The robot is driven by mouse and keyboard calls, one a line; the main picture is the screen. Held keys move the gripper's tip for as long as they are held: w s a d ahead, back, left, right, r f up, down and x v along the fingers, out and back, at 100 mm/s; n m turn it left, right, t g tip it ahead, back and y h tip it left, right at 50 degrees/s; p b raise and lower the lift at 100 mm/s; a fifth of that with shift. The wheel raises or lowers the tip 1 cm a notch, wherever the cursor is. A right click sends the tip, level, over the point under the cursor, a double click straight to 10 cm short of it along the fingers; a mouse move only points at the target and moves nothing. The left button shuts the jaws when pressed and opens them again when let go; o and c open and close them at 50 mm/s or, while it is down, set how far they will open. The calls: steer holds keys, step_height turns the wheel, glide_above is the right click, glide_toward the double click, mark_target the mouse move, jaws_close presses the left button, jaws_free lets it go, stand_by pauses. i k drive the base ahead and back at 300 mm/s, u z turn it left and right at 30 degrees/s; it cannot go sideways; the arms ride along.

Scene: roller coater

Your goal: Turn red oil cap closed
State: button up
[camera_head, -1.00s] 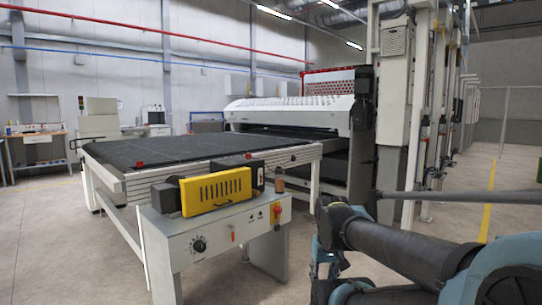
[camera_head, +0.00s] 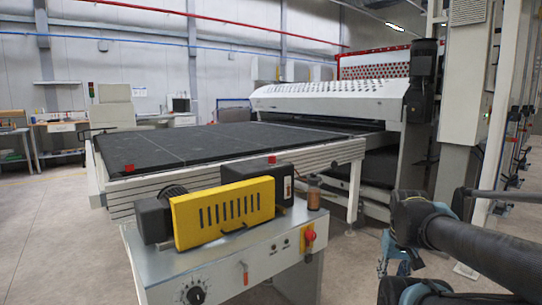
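No part can be told for sure as the red oil cap. A small bottle with brown contents (camera_head: 313,192) stands upright on the grey control box, right of the yellow guard; its cap is too small to judge. A red knob on a yellow plate (camera_head: 309,236) and a small red switch (camera_head: 245,272) sit on the box's front. My dark and teal arm (camera_head: 480,250) reaches in from the right edge, apart from the box. No gripper fingers can be made out.
The grey control box (camera_head: 265,268) carries a yellow slotted guard (camera_head: 222,211) and dark motors. Behind it is a wide black conveyor bed (camera_head: 230,145) with small red blocks on its edge. The white coater (camera_head: 330,98) stands behind. Floor is clear at the left.

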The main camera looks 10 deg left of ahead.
mark_target(272, 158)
steer(key=u, duration=0.25)
steer(key=i, duration=0.95)
steer(key=u, duration=0.3)
